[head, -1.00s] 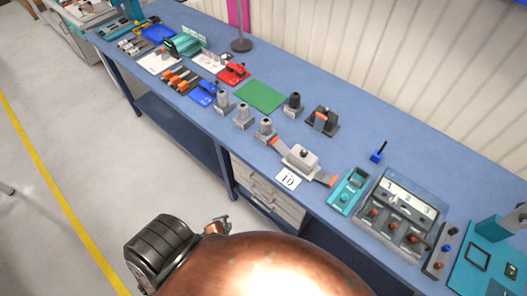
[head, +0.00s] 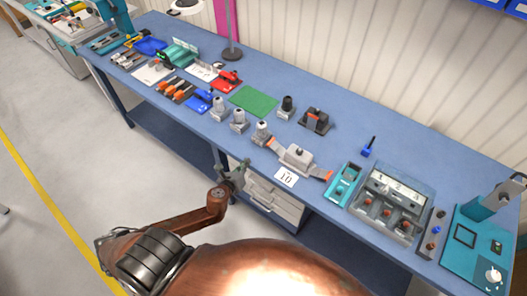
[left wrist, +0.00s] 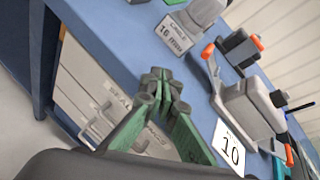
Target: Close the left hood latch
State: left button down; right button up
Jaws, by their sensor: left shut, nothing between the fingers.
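A grey hood connector (head: 297,157) sits on the blue bench beside a white card marked 10 (head: 286,177). Its left latch (head: 274,146) is a grey lever that sticks out to the left, away from the hood. A right latch (head: 322,174) with an orange end sticks out to the right. In the left wrist view the hood (left wrist: 247,108) is right of my fingers, and the left latch (left wrist: 212,72) rises with an orange tip. My left gripper (head: 238,172) is shut and empty at the bench's front edge, apart from the latch; its green fingers (left wrist: 160,88) meet in the wrist view.
Grey cable glands (head: 239,121) stand left of the hood, and a dark block with an orange lever (head: 315,121) stands behind it. A teal device (head: 344,183) and a switch panel (head: 390,204) are to its right. Drawers (head: 272,200) are under the bench.

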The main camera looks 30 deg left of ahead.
aim_at(264, 154)
pick_arm(q)
jog(key=d+r+m+h, duration=0.1)
jog(key=m, duration=0.2)
jog(key=d+r+m+h, duration=0.1)
jog(key=m, duration=0.2)
jog(key=w+m+t, duration=0.1)
jog(key=m, duration=0.2)
jog(key=shift+d+r+m+h, duration=0.3)
jog(key=shift+d+r+h, duration=0.1)
jog(key=x, duration=1)
jog(key=shift+s, duration=0.1)
